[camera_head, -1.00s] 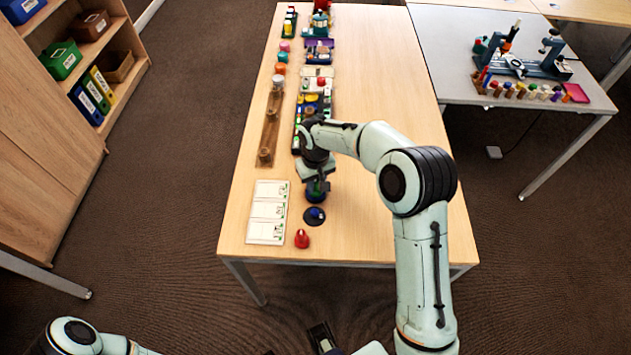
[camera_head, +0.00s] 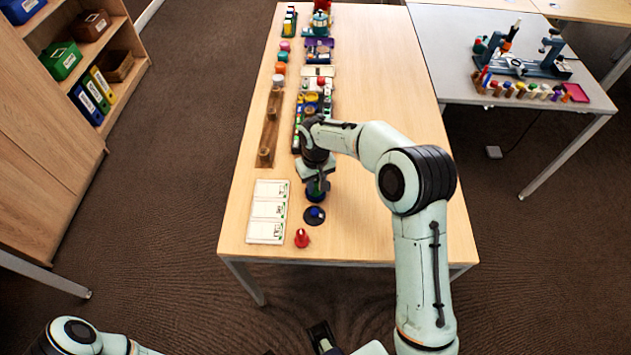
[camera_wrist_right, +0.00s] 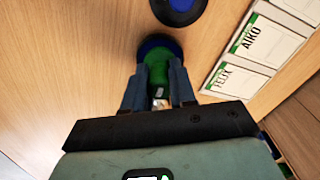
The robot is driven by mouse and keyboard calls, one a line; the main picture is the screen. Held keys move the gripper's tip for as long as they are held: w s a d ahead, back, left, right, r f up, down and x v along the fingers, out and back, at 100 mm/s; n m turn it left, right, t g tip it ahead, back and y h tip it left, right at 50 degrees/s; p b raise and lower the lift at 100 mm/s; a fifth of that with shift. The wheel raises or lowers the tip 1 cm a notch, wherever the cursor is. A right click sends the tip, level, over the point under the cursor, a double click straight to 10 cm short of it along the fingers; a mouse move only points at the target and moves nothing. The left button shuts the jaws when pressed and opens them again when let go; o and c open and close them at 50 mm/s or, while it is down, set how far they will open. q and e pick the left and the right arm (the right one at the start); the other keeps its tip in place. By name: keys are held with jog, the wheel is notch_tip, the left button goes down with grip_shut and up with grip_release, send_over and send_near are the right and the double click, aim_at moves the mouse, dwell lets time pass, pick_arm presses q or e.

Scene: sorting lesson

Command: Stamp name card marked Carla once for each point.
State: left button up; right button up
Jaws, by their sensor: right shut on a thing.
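My right gripper (camera_head: 316,180) is shut on a stamp with a green handle and a round blue base (camera_head: 316,196). The right wrist view shows the green handle (camera_wrist_right: 158,76) between the fingers. The stamp is upright just behind a round dark ink pad with a blue middle (camera_head: 314,216); whether it touches the table I cannot tell. Three white name cards (camera_head: 267,212) lie in a column to the left. In the right wrist view two read AIKO (camera_wrist_right: 262,42) and FELIX (camera_wrist_right: 235,80); the third card's name is cut off.
A small red object (camera_head: 302,238) stands near the table's front edge. A wooden strip with round holders (camera_head: 269,128) lies behind the cards. Several trays and coloured items (camera_head: 320,85) line the table further back. The table's right half is clear under my right arm.

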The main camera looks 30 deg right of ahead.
jog(key=shift+r+p, duration=2.35)
jog(key=shift+r, duration=1.15)
pick_arm(q)
jog(key=r, duration=0.1)
jog(key=w+r, duration=0.1)
jog(key=r, duration=0.1)
jog(key=w+r, duration=0.1)
jog(key=r, duration=0.1)
pick_arm(e)
jog(key=shift+s+a+f, duration=0.1)
